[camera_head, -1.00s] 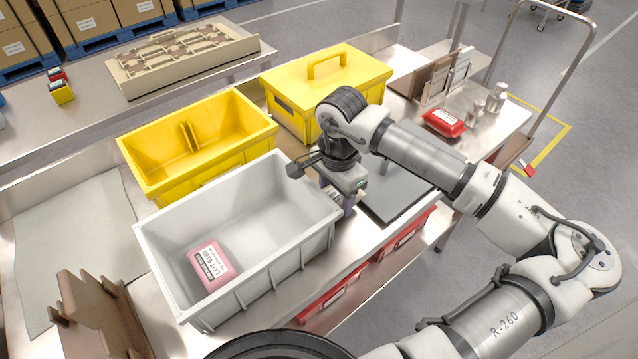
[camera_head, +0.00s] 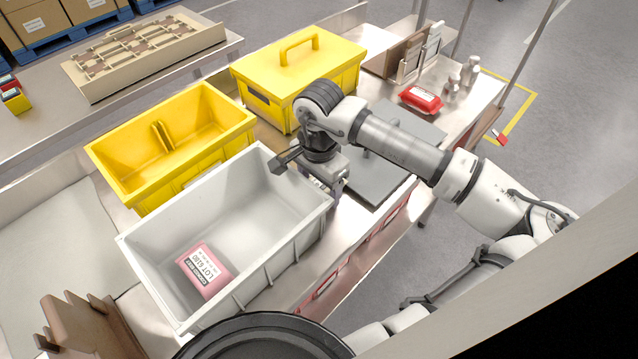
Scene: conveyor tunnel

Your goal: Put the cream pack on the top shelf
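I cannot pick out a cream pack or a top shelf for certain. A pink pack with a white "LOT" label (camera_head: 204,271) lies on the floor of the grey bin (camera_head: 150,262). A red pack with a white label (camera_head: 421,98) lies on the metal bench at the right.
A yellow bin (camera_head: 170,142) and a lidded yellow box (camera_head: 298,72) stand behind the grey bin. White bottles (camera_head: 460,78) stand beyond the red pack. A brown rack (camera_head: 82,322) is at the lower left. A pale slanting edge (camera_head: 545,268) crosses the lower right.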

